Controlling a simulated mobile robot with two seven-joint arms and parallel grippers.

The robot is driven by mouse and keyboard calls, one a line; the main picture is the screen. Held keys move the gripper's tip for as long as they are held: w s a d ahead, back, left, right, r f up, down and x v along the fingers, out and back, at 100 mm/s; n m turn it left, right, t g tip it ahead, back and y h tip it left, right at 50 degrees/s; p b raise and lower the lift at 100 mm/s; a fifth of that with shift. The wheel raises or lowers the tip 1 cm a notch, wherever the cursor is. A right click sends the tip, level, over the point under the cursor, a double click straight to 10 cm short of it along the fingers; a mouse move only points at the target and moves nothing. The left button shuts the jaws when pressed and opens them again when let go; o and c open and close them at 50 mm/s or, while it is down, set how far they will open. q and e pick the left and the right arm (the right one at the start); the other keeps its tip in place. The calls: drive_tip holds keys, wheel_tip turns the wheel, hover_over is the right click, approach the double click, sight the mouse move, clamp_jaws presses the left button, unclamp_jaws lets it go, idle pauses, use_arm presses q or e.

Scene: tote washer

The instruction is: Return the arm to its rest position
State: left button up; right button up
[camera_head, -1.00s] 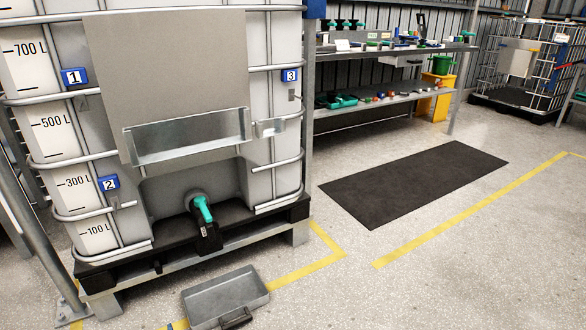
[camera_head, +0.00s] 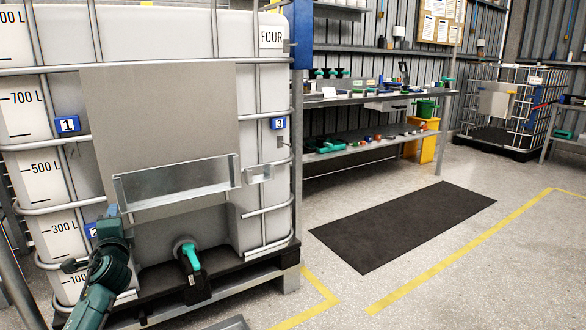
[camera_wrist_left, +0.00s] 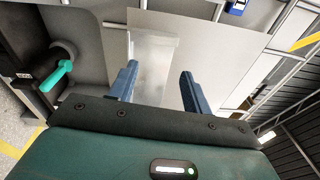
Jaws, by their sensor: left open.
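My left arm comes in at the lower left of the head view, in front of the white tank (camera_head: 160,38). Its gripper (camera_head: 112,212) points up towards the grey metal plate (camera_head: 165,120) on the tank; the fingers are small there. In the left wrist view the two blue fingers of the left gripper (camera_wrist_left: 158,78) stand apart with nothing between them. My right gripper is not in view.
The tank stands on a dark pallet (camera_head: 215,285). A shelf bench (camera_head: 375,98) with small items is behind it. A black mat (camera_head: 400,225) lies on the floor, with open floor and yellow lines around it.

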use_arm(q)
drive_tip(key=w+d+r+n+t+h, duration=0.1)
drive_tip(key=d+r+n+t+h, duration=0.4)
drive_tip(key=d+n+h, duration=0.35)
drive_tip(key=s+d+f+m+g+h+b, duration=0.25)
drive_tip(key=s+d+f+h+b, duration=0.4)
drive_tip(key=s+d+f, duration=1.1)
drive_tip(key=s+d+r+n+h+b, duration=0.15)
drive_tip(key=s+d, duration=0.25)
drive_tip(key=s, duration=0.5)
drive_tip(key=s+d+m+h+b, duration=0.1)
drive_tip(key=s+d+h, duration=0.15)
drive_tip(key=s, duration=0.65)
drive_tip(key=s+a+r+n+g+y+p, duration=0.1)
drive_tip(key=r+p, duration=0.5)
drive_tip(key=p, duration=1.3)
drive_tip(key=s+a+r+n+g+y+p, duration=0.2)
drive_tip(key=r+g+y+p, duration=0.4)
drive_tip(key=p, duration=1.3)
drive_tip(key=shift+a+n+g, duration=0.55)
drive_tip(key=shift+a+g, duration=0.1)
drive_tip(key=shift+a, duration=0.15)
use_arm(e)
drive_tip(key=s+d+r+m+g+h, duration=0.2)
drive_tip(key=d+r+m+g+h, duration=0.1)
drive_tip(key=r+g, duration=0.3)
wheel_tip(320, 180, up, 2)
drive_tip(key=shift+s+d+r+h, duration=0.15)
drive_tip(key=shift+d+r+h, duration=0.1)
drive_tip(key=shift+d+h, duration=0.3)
